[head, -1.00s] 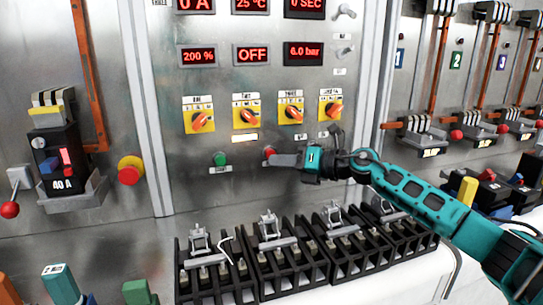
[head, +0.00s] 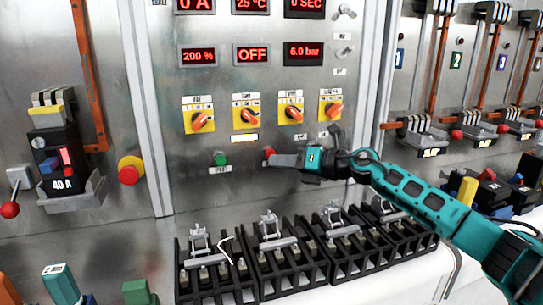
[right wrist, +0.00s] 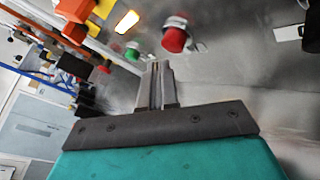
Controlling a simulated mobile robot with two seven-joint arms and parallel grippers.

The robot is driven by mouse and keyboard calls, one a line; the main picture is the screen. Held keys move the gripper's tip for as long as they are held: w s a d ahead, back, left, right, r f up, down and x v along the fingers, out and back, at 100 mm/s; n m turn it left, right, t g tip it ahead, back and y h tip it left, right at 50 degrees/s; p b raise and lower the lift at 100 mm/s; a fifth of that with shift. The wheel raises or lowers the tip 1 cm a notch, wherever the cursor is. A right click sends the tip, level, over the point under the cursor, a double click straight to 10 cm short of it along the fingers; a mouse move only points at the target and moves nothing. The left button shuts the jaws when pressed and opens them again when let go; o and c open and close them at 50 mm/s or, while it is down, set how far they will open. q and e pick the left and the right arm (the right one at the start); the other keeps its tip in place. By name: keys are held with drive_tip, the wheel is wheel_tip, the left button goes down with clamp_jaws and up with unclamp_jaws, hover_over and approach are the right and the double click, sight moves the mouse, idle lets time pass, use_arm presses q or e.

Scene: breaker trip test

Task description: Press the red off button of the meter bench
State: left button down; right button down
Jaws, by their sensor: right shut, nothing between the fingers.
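The red off button (head: 269,153) is on the lower part of the metal meter bench panel, right of the green button (head: 220,158). My right gripper (head: 272,160) is shut and empty, its fingertips close by the red button and partly covering it in the head view. In the right wrist view the red button (right wrist: 175,38) stands out from the panel just beyond the shut fingertips (right wrist: 158,66), with a small gap seen between them in the picture. Whether they touch cannot be told from the head view. My left gripper is not in view.
Orange rotary switches (head: 247,116) sit above the buttons, under red displays (head: 251,55). A row of black terminal blocks (head: 275,268) stands on the ledge below. A red mushroom button on yellow (head: 130,170) and a breaker (head: 57,155) are at left.

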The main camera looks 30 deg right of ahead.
drive_tip(key=shift+w, duration=0.1)
drive_tip(key=shift+w+d, duration=0.1)
drive_tip(key=shift+w, duration=0.25)
drive_tip(key=shift+w+d, duration=0.1)
drive_tip(key=shift+w, duration=0.35)
idle(0.7)
drive_tip(key=shift+s, duration=0.1)
drive_tip(key=shift+s+a, duration=0.2)
drive_tip(key=shift+s, duration=0.55)
drive_tip(key=shift+s, duration=0.1)
drive_tip(key=s, duration=0.2)
drive_tip(key=s+a, duration=0.1)
drive_tip(key=s, duration=0.1)
drive_tip(key=shift+s+a, duration=0.1)
drive_tip(key=shift+s, duration=0.25)
